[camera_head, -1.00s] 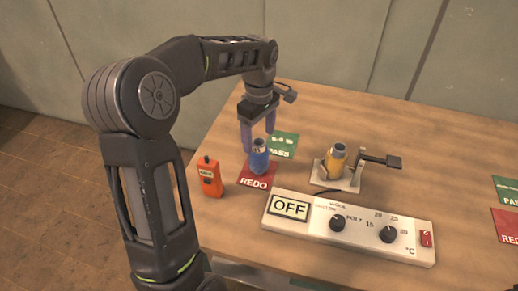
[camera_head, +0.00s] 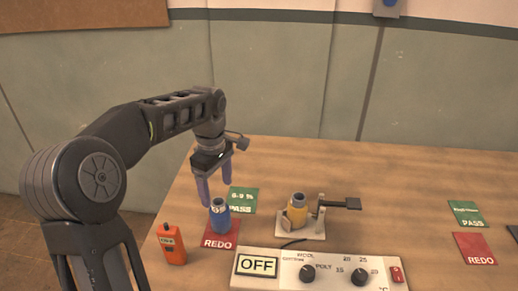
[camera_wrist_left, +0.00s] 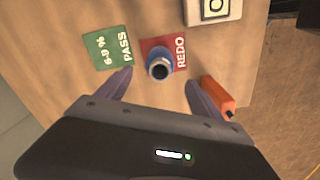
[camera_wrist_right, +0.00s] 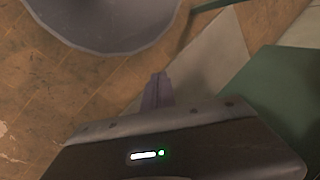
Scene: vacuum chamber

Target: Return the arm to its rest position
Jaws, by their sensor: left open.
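My left gripper (camera_head: 215,190) is open and empty, with its fingers pointing down just above and behind a blue cylinder (camera_head: 219,218). The cylinder stands upright on the red REDO card (camera_head: 221,242). In the left wrist view, the cylinder (camera_wrist_left: 158,68) shows between and beyond the open fingertips (camera_wrist_left: 159,80), with nothing held. My left arm (camera_head: 95,185) reaches over the table from the left. My right gripper (camera_wrist_right: 157,88) shows only in the right wrist view, its fingers together and empty, away from the table top.
The wooden table (camera_head: 400,215) holds an orange handheld device (camera_head: 172,245), a control box (camera_head: 320,268) reading OFF and a stand (camera_head: 314,228) with a yellow cylinder (camera_head: 297,208). A green PASS card (camera_head: 243,199) lies behind the blue cylinder. Two more cards (camera_head: 467,214) lie right.

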